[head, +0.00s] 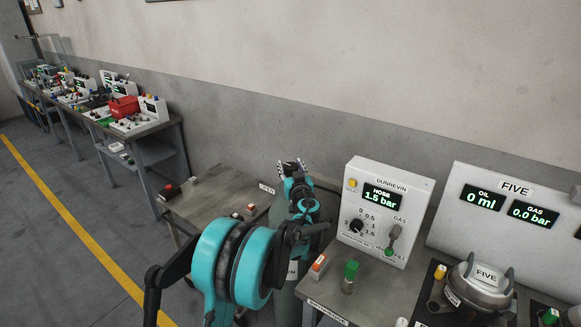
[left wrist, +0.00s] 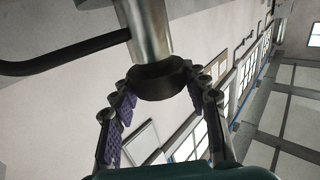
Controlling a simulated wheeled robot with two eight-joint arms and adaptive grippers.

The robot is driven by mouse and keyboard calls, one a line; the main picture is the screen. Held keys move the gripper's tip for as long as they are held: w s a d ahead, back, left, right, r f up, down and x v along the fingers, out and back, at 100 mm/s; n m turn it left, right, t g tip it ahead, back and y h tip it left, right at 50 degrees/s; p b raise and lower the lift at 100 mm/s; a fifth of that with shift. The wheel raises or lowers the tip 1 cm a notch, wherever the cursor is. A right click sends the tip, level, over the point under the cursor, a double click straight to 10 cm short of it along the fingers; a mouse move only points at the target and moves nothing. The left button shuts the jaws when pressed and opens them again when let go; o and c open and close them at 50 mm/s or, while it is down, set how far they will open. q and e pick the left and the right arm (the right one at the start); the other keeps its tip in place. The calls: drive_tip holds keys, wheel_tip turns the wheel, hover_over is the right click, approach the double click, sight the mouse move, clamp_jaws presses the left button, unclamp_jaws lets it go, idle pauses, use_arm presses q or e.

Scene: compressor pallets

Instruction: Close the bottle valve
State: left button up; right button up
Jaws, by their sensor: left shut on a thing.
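In the left wrist view a dark round valve knob (left wrist: 160,80) sits at the end of a metal valve body (left wrist: 148,30), with a black hose (left wrist: 70,55) running off to the left. My left gripper (head: 293,168) has its purple-padded fingers on both sides of the knob and is shut on it. In the head view a grey bottle (head: 286,303) stands below my left arm, between the two benches. My arm hides its top and valve. My right gripper is not in view.
Right of the bottle, a bench carries a white panel (head: 390,205) reading hose 1.5 bar and a larger panel (head: 511,246) reading oil 0 ml, gas 0.0 bar. A grey table (head: 215,205) stands to the left. Floor is clear at far left.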

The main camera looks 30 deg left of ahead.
use_arm(q)
drive_tip(key=m+t+h, duration=0.1)
drive_tip(key=m+h, duration=0.1)
drive_tip(key=h, duration=0.1)
drive_tip(key=m+t+h, duration=0.2)
drive_tip(key=h, duration=0.1)
drive_tip(key=shift+s+a+m+t, duration=0.1)
drive_tip(key=shift+a+m+t, duration=0.1)
drive_tip(key=shift+m+t, duration=0.1)
drive_tip(key=m+h, duration=0.2)
drive_tip(key=h, duration=0.2)
drive_tip(key=m+h, duration=0.3)
drive_tip(key=h, duration=0.1)
drive_tip(key=shift+t+h, duration=0.3)
drive_tip(key=shift+t, duration=0.1)
drive_tip(key=m+g+h, duration=0.1)
drive_tip(key=m+h, duration=0.1)
drive_tip(key=m+h+p, duration=0.1)
drive_tip(key=m+h, duration=0.1)
drive_tip(key=h, duration=0.1)
drive_tip(key=shift+g+h, duration=0.3)
drive_tip(key=shift+g, duration=0.1)
drive_tip(key=shift+d+m+g+h+p, duration=0.15)
drive_tip(key=shift+m+g+h+p, duration=0.7)
drive_tip(key=shift+m+g+h, duration=1.6)
drive_tip(key=shift+t+h, duration=0.25)
drive_tip(key=shift+h, duration=0.1)
drive_tip(key=o, duration=1.2)
